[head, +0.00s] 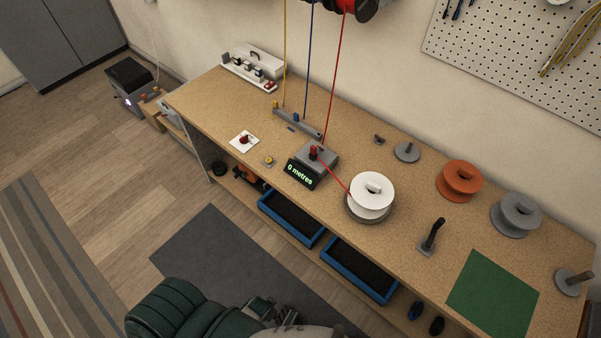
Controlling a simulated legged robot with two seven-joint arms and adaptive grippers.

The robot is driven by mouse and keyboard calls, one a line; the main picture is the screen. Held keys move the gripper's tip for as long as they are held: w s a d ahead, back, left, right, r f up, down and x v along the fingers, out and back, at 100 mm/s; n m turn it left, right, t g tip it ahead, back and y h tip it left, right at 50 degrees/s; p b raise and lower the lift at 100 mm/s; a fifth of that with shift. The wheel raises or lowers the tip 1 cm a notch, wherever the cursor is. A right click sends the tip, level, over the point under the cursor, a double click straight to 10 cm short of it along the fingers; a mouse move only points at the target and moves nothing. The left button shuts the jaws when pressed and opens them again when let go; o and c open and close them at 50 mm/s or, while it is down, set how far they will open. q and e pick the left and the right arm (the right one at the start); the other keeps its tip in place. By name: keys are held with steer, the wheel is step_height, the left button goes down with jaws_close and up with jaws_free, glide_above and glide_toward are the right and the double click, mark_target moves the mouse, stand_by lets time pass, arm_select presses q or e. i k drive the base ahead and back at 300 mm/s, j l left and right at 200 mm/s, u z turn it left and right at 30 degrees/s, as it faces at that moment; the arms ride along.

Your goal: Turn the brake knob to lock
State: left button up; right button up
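A red knob (245,140) sits on a small white plate at the left-middle of the workbench, near its front edge. It may be the brake knob, but I cannot read any lock marking on it. A black lever (433,234) stands upright on a small grey base right of the white spool. A grey metering box (318,154) has a red part on top, and its dark display (301,174) reads "0 metres". A red wire runs down to the box and on to the white spool (372,192). Neither gripper can be made out; nothing touches the knob.
An orange spool (461,180) and a grey spool (515,213) stand at the back right. A green mat (492,293) lies at the right end. Blue trays (292,219) sit on the shelf below the workbench (220,90). Bench space around the white plate is mostly clear.

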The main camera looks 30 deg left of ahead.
mark_target(243, 140)
steer(key=u, duration=1.35)
